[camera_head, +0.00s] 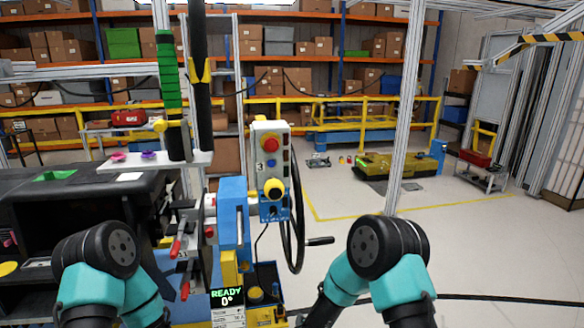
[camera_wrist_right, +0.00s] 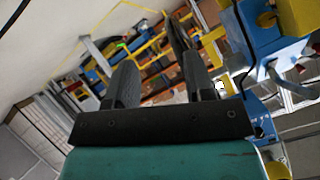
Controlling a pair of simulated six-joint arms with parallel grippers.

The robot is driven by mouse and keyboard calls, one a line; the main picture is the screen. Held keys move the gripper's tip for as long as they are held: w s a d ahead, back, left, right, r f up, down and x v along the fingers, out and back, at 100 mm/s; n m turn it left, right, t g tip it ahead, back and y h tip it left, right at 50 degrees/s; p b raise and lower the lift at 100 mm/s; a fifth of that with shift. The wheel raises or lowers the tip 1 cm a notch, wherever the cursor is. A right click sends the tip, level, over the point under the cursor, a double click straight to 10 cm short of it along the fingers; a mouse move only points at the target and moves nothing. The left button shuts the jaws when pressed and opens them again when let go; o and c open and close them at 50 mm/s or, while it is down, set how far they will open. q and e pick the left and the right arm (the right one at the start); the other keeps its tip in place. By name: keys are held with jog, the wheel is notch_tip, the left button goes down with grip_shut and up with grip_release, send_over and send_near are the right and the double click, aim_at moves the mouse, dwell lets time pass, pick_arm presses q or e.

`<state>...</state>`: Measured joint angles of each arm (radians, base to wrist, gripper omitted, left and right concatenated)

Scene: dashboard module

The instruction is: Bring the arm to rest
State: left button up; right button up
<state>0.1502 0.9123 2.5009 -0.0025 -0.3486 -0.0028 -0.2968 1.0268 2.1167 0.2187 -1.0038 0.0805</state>
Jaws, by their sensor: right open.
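My right gripper (camera_wrist_right: 160,78) shows in the right wrist view with its two black fingers apart and nothing between them. The fingers point away from the camera toward the open floor and shelves, clear of any contact that I can see. In the head view my right arm (camera_head: 388,250) is bent at the lower right and my left arm (camera_head: 100,250) is bent at the lower left. Both grippers are outside the head view, and the left one shows in no view.
Between my arms stands a dashboard station with a control box (camera_head: 270,150), a black handwheel (camera_head: 297,215) and a display (camera_head: 227,296) reading "READY 0°". A black dashboard module (camera_head: 80,200) is at left. Open floor (camera_head: 480,250) lies to the right, with a yellow-black machine (camera_head: 395,167) farther back.

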jog(key=s+d+f+g, duration=0.3)
jog(key=s+d, duration=0.3)
jog(key=s, duration=0.2)
jog(key=s+d+f+g, duration=0.3)
jog(key=s+d+g, duration=0.1)
jog(key=s, duration=0.5)
jog(key=s+d+f+g, duration=0.3)
jog(key=s+d+g, duration=0.1)
jog(key=s+d, duration=0.3)
jog(key=shift+s+d+f, duration=0.3)
jog(key=shift+s+f, duration=0.1)
jog(key=shift+s, duration=0.75)
